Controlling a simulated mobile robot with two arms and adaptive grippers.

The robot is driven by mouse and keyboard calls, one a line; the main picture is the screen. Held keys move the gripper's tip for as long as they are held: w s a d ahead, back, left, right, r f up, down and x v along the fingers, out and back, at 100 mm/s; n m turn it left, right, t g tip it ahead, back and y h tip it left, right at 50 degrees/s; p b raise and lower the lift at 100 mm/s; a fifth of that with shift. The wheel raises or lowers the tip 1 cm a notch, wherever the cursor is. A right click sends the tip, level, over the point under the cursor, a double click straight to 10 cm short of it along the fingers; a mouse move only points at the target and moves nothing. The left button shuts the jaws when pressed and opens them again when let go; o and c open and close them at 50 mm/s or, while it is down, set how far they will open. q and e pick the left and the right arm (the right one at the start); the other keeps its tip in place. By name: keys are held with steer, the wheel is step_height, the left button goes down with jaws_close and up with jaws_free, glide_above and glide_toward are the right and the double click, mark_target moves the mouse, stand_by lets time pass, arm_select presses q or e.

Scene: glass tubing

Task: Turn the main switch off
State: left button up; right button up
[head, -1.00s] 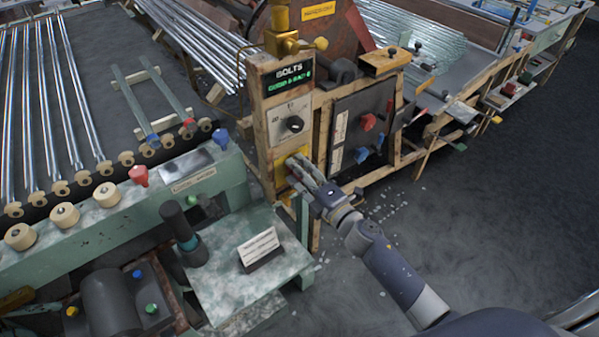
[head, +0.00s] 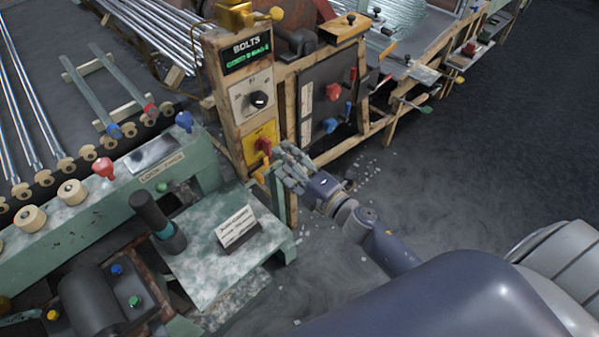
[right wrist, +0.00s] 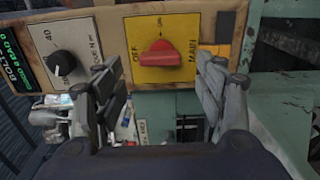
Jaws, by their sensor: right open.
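The main switch is a red knob (head: 263,145) on a yellow plate (head: 254,135), low on the wooden panel post. In the right wrist view the red knob (right wrist: 158,57) shows clear, with OFF and MAIN lettering on its yellow plate (right wrist: 187,35). The knob's handle lies sideways in that view; I cannot tell which mark it points to. My right gripper (head: 281,165) is open and just in front of and below the switch. In the wrist view its fingers (right wrist: 158,95) stand on either side of the knob, apart from it and empty. My left gripper is not in view.
A black dial (head: 258,99) and the BOLTS display (head: 247,53) sit above the switch. A dark panel (head: 318,78) with red and blue knobs stands to the right. A green bench (head: 212,262) with a white sign (head: 237,226) is to the left. Floor at right is clear.

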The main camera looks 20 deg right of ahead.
steer(key=shift+v, duration=2.75)
steer(key=s+d+f+m+g+h, duration=0.2)
steer(key=s+f+m, duration=0.2)
steer(key=f, duration=0.7)
steer(key=s+d+f+m+g+h, duration=0.1)
steer(key=s+f+m+g+h, duration=0.2)
steer(key=f, duration=0.8)
steer(key=s+d+f+m+g+h, duration=0.15)
steer(key=s+f+m, duration=0.3)
steer(key=f, duration=0.65)
steer(key=s+f+m+g, duration=0.2)
steer(key=s+f, duration=0.3)
steer(key=s, duration=0.4)
steer(key=s+a+f+m+g, duration=0.1)
steer(key=s+f+m+g, duration=0.2)
steer(key=s+f, duration=0.3)
steer(key=s+f+m+g, duration=0.3)
steer(key=s+f, duration=0.3)
steer(key=s, duration=0.8)
steer(key=shift+a+g, duration=0.3)
steer(key=shift+g, duration=0.45)
steer(key=shift+f, duration=0.15)
